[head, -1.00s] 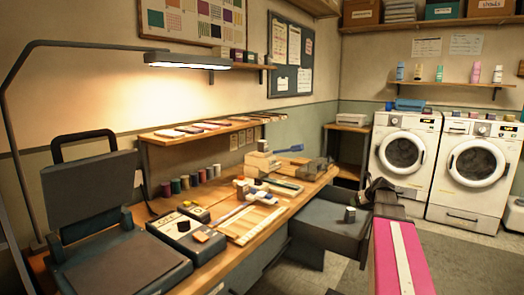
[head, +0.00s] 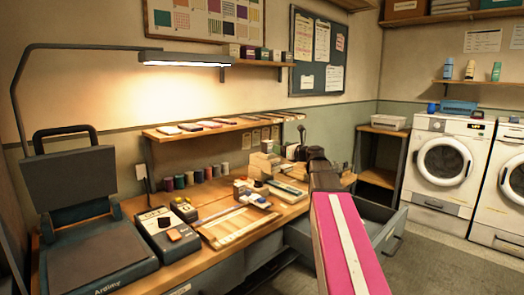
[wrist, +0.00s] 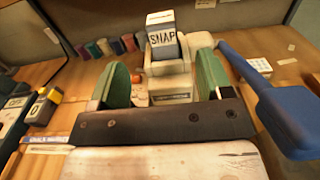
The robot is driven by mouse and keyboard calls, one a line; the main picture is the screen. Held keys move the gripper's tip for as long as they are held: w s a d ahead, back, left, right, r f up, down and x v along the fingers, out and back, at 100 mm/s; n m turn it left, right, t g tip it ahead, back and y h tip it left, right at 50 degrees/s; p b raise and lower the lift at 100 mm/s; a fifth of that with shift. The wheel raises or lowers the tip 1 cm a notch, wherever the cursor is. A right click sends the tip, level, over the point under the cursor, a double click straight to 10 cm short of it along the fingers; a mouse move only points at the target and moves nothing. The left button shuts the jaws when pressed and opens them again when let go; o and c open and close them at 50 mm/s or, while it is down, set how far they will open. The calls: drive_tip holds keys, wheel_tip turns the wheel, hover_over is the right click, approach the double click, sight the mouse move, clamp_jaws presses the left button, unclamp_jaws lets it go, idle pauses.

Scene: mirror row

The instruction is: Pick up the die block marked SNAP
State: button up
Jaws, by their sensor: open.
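The die block marked SNAP (wrist: 163,40) is a small grey block with a pale face and dark letters, upright on a cream machine (wrist: 168,82) in the wrist view. The machine also stands on the bench in the head view (head: 262,166), where the lettering is too small to read. My gripper (wrist: 162,78) is open, with its two green fingers apart and nothing held between them. The block shows beyond the fingertips, roughly centred between them. In the head view my arm hides most of the gripper.
A blue handle (wrist: 285,115) lies close on the right of my gripper. Thread spools (wrist: 108,47) stand at the back left. A wooden tray (head: 238,226) and a dark control box (head: 168,236) sit on the bench (head: 291,211). A drawer (head: 378,222) stands open under my arm.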

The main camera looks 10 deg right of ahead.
sight(270, 144)
drive_tip(key=x, duration=0.5)
drive_tip(key=shift+x, duration=2.55)
drive_tip(key=shift+d+r, duration=0.1)
drive_tip(key=c, duration=1.1)
